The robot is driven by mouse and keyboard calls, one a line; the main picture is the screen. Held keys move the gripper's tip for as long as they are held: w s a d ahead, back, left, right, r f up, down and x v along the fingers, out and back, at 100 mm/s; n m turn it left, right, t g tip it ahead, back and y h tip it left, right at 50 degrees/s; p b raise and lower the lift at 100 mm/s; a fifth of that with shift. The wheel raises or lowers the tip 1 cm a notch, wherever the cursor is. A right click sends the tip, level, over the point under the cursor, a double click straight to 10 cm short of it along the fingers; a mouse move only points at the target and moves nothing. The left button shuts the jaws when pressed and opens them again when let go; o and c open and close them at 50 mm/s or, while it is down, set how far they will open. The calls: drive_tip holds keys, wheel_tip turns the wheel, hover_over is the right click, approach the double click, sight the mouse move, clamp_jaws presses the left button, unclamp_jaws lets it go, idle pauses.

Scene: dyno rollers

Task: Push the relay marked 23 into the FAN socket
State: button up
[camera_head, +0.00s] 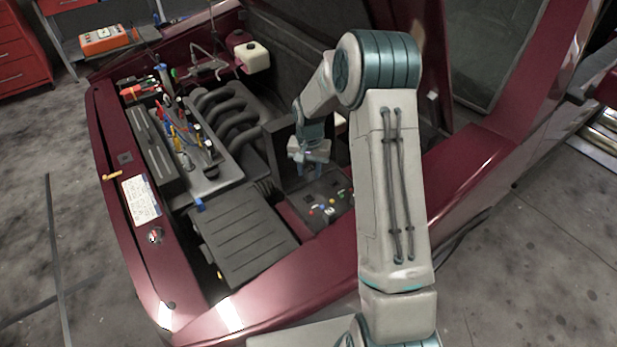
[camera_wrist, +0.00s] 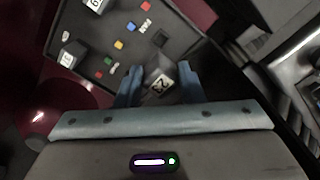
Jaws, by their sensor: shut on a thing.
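The relay marked 23 (camera_wrist: 157,68) is a dark block with a white number label. It sits between the two blue fingers of my gripper (camera_wrist: 158,84), which is shut on it. In the wrist view it looks turned against the panel's edges. The relay panel (camera_wrist: 118,63) lies beyond it, with a dark square socket (camera_wrist: 158,39) just past the relay. A small white label (camera_wrist: 145,26) is beside that square; I cannot read it surely as FAN. In the head view my gripper (camera_head: 308,168) is over the panel (camera_head: 338,206), and the relay cannot be made out.
Two other labelled relays stand on the panel, one at the top (camera_wrist: 95,8) and one at the left (camera_wrist: 73,56). Several small coloured fuses (camera_wrist: 120,44) lie between. A dark wall (camera_head: 280,150) and the maroon fender (camera_head: 300,285) bound the space.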

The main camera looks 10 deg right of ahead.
drive_tip(key=shift+f+b, duration=1.6)
drive_tip(key=shift+f, duration=2.05)
drive_tip(key=shift+f+b, duration=0.9)
drive_tip(key=shift+b, duration=0.55)
drive_tip(key=o, duration=1.3)
wheel_tip(320, 180, up, 14)
drive_tip(key=shift+f+b, duration=0.1)
drive_tip(key=shift+b, duration=0.4)
